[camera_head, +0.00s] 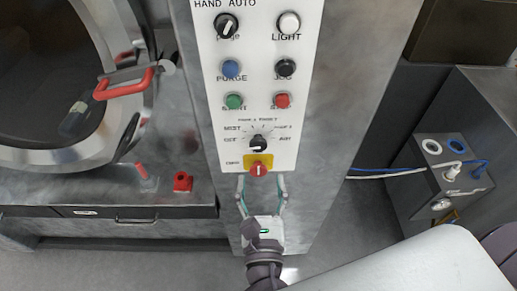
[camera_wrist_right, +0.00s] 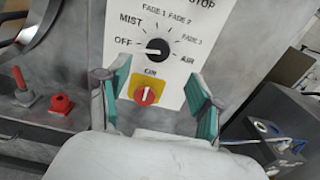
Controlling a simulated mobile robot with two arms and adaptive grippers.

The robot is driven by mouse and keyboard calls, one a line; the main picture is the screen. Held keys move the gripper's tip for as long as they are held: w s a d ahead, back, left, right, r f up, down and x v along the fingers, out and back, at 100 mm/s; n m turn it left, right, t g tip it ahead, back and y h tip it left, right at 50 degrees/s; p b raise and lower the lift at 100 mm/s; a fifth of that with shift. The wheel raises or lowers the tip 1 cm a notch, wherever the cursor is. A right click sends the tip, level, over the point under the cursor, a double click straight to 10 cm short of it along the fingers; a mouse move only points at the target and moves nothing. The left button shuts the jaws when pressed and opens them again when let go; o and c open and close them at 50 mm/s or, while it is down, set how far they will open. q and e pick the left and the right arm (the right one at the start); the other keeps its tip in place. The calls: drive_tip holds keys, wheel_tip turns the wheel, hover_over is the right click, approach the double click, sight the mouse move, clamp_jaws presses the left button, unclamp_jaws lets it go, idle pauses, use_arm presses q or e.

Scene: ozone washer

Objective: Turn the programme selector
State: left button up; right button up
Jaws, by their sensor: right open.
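The programme selector (camera_head: 258,143) is a black rotary knob with a white mark, low on the white control panel, with labels such as MIST, OFF and AIR around it. In the wrist view the selector (camera_wrist_right: 157,48) shows between and beyond my fingers. Just below it is a red knob on a yellow plate (camera_wrist_right: 146,94). My right gripper (camera_head: 262,184) is open and empty, with its fingertips near the panel's lower edge, either side of the red knob. Its teal-padded fingers (camera_wrist_right: 158,95) also frame that knob in the wrist view. I cannot tell any contact. My left gripper is not in view.
Above the selector are green (camera_head: 234,101), red (camera_head: 282,100), blue (camera_head: 231,68) and black buttons and a HAND AUTO knob (camera_head: 227,26). A round door with a red handle (camera_head: 124,84) is at left. A grey box with cables (camera_head: 440,165) stands at right.

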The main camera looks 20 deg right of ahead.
sight(258, 146)
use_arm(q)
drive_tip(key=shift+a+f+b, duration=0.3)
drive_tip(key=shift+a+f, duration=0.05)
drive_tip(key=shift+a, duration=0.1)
use_arm(e)
drive_tip(key=x, duration=0.9)
drive_tip(key=shift+w+a+f, duration=0.1)
drive_tip(key=shift+w, duration=0.05)
drive_tip(key=c, duration=1.1)
